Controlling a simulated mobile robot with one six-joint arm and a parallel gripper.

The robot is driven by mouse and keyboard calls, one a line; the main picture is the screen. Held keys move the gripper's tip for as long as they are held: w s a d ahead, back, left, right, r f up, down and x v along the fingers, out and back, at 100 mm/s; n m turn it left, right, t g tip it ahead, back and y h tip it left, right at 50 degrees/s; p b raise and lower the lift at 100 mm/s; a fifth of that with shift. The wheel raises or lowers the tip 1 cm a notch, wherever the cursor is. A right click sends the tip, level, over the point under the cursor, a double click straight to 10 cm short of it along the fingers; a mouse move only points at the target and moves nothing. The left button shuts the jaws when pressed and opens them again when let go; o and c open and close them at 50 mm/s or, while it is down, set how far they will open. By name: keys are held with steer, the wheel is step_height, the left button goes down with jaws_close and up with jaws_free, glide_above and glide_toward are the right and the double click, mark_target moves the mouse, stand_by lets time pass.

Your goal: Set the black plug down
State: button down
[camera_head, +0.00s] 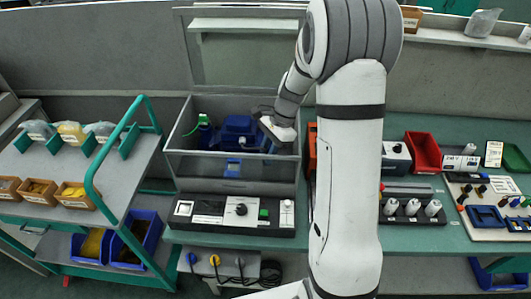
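My arm reaches up from the bottom middle and bends down to my gripper (268,122), which is over the right part of a grey open-topped enclosure (232,187). Its fingers are small and mostly hidden by the wrist, so I cannot tell whether they are open or shut. I cannot make out a black plug at the gripper. Inside the enclosure stands a blue pump (238,128), close to the left of the gripper. A green fitting (203,121) is at the enclosure's left side.
A control panel (236,210) with knobs lies in front of the enclosure. A socket box (228,266) and a black cable coil (270,272) are below. A green-framed cart (110,165) with bins stands left. A red bin (423,150) and a tool board (490,228) are right, partly crowding the bench.

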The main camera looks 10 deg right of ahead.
steer(key=shift+f, duration=0.4)
steer(key=shift+f, duration=0.2)
steer(key=c, duration=1.2)
jaws_free()
steer(key=shift+c, duration=0.2)
steer(key=shift+r, duration=0.1)
steer(key=b+v, duration=0.1)
steer(key=v, duration=1)
steer(key=s+a+r+n+t+h, duration=0.2)
steer(key=s+n, duration=0.5)
steer(key=s, duration=0.4)
steer(key=s+a+r+n+t+h, duration=0.2)
steer(key=s+n, duration=0.5)
steer(key=s, duration=0.4)
steer(key=shift+s+a+t, duration=0.2)
steer(key=shift+s+t, duration=0.1)
steer(key=shift+s, duration=0.05)
